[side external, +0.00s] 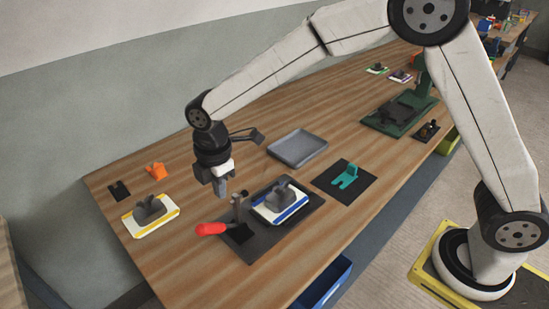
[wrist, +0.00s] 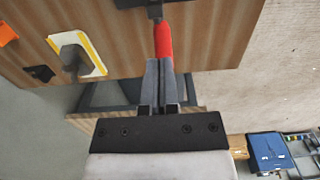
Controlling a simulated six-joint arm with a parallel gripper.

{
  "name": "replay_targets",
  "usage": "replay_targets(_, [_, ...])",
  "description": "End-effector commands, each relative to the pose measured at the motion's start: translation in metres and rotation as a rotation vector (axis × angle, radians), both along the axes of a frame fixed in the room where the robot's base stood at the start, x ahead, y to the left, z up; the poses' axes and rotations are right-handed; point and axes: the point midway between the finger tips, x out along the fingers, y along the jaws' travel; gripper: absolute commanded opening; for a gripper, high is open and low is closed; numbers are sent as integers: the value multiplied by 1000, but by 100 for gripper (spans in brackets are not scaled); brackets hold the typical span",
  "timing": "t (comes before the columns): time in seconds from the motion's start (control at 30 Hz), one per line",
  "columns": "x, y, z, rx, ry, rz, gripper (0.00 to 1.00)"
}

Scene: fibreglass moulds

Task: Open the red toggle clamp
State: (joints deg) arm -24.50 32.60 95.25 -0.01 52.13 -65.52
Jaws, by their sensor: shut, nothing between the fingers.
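The toggle clamp has a red handle (side external: 211,229) and a dark metal body (side external: 239,209). It is mounted on a dark base plate (side external: 262,243), beside a blue-edged white mould (side external: 269,214) with a grey block on top. The handle lies low and points left, away from the mould. My gripper (side external: 221,193) is shut and empty, pointing down above the table near the handle, apart from it in the side view. In the wrist view the red handle (wrist: 163,38) appears just beyond my closed fingertips (wrist: 160,63); the gap cannot be judged there.
A yellow-edged mould (side external: 140,224), an orange piece (side external: 155,170) and a small black plate (side external: 119,191) are to the left. A grey tray (side external: 298,149) lies behind; a teal part (side external: 346,176) stands on a black mat to the right. Bare wood lies between them.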

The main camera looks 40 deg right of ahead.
Motion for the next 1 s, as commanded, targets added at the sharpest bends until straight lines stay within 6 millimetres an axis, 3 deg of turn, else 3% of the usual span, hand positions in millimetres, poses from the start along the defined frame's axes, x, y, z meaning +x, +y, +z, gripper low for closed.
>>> replay_targets(0.43, [0,-7,29,1,-1,-1,0])
replay_targets(1.0, [-2,-16,31,3,-6,-46,0])
